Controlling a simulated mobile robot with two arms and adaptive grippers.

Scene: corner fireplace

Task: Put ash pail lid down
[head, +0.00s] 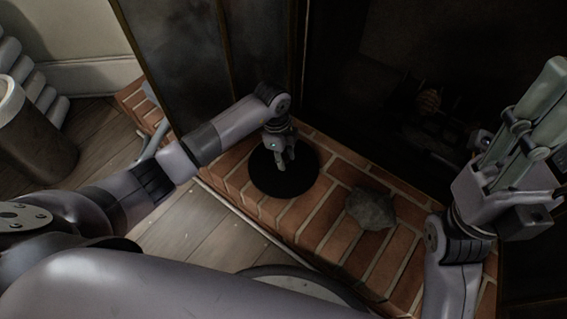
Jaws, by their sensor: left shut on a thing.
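The ash pail lid (263,182) is a flat, round black disc in the middle of the head view. It lies level over the red brick hearth, and I cannot tell whether it touches the bricks or hangs just above them. My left gripper (285,163) points down at the middle of the lid and is shut on it. The grip point on the lid is hidden by the fingers. My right gripper (535,105) is raised at the right, away from the lid, with its fingers pointing up. Its jaw opening is unclear.
The brick hearth (335,215) runs diagonally across the view. A grey stone-like lump (371,208) sits on it, right of the lid. Dark fireplace panels (185,60) stand behind. A brown cylindrical container (35,140) stands at the left on the wooden floor (190,225).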

